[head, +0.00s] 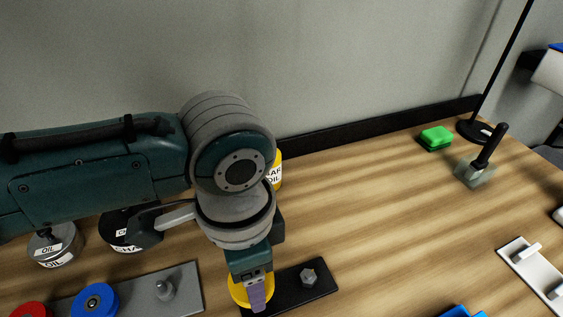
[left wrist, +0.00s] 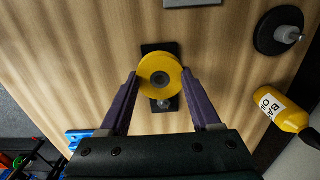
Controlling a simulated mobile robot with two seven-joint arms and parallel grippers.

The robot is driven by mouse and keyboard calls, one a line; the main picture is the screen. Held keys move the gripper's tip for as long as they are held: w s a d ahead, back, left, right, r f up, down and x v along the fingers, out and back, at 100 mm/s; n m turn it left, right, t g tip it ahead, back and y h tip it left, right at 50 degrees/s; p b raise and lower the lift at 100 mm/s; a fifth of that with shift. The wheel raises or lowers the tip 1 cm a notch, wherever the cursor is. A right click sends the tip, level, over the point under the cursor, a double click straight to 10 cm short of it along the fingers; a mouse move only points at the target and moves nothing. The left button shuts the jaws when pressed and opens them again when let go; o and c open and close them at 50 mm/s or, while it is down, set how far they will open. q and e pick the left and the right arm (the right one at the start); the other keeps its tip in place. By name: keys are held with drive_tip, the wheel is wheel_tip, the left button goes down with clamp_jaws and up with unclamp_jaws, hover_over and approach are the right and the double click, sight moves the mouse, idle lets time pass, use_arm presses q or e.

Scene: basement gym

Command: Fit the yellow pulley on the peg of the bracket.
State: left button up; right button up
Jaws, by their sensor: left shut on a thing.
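The yellow pulley (head: 237,289) is a flat ring with a dark centre hole. My left gripper (head: 257,292) is shut on it. In the left wrist view, the pulley (left wrist: 160,62) sits between the two fingertips of the left gripper (left wrist: 159,75). It lies over the black bracket plate (head: 321,276), which also shows beyond the pulley in that view (left wrist: 159,46). A grey hex fitting (head: 309,276) stands on the plate's free end. No peg shows below the pulley; I cannot tell whether one is in its hole. My right gripper is not in view.
A grey plate with a peg (head: 190,287), a blue pulley (head: 95,301) and a red part (head: 30,309) lie at the left. An oil can (head: 56,248) and a yellow bottle (head: 278,172) stand behind. A green block (head: 436,137) lies back right. The table right of centre is mostly clear.

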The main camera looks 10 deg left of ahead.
use_arm(q)
drive_tip(key=shift+p, duration=0.75)
idle(1.5)
drive_tip(key=shift+f+b, duration=1.2)
drive_tip(key=shift+f, duration=0.45)
drive_tip(key=o, duration=1.5)
drive_tip(key=shift+c, duration=0.2)
wheel_tip(320, 180, up, 10)
drive_tip(key=p, duration=0.2)
